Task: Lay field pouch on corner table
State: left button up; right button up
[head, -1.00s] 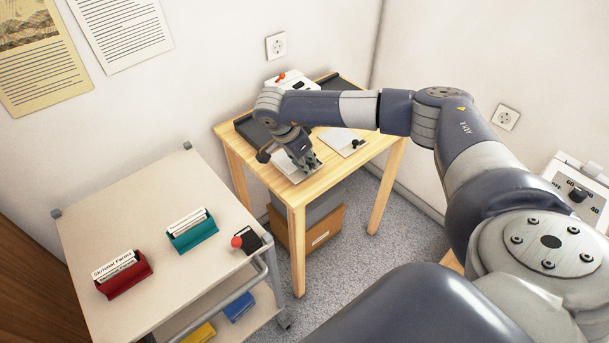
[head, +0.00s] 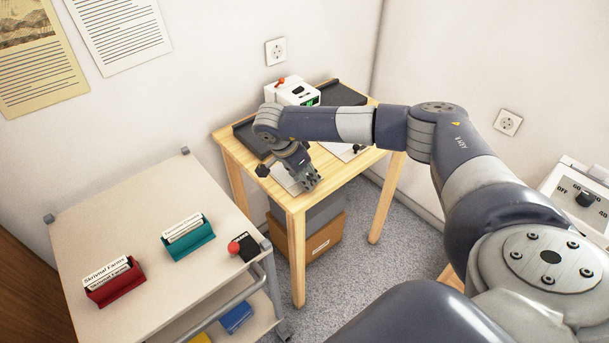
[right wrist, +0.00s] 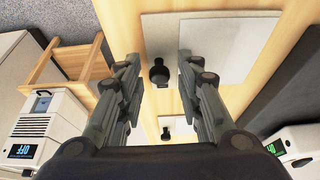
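The corner table (head: 296,203) is a light wooden table against the wall corner. My right gripper (head: 308,183) is over its front part, pointing down. In the right wrist view the right gripper (right wrist: 160,68) has its two fingers apart, with a black knob (right wrist: 158,72) showing between them. A pale flat panel (head: 287,178) lies on the table beside the gripper, partly hidden; a large pale panel also shows in the right wrist view (right wrist: 235,45). I cannot tell whether any of these is the field pouch. My left gripper is not in view.
A white device (head: 290,92) and dark trays (head: 343,94) stand at the table's back. Another pale panel lies partly under my arm. A cart (head: 120,210) at left holds a red holder (head: 115,283), a teal holder (head: 188,236) and a red-knobbed black block (head: 245,248). A cardboard box (head: 318,240) is below the table.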

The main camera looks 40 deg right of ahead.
jog(key=b+v, duration=0.1)
jog(key=v, duration=1.1)
jog(key=shift+r, duration=0.3)
jog(key=shift+d, duration=0.1)
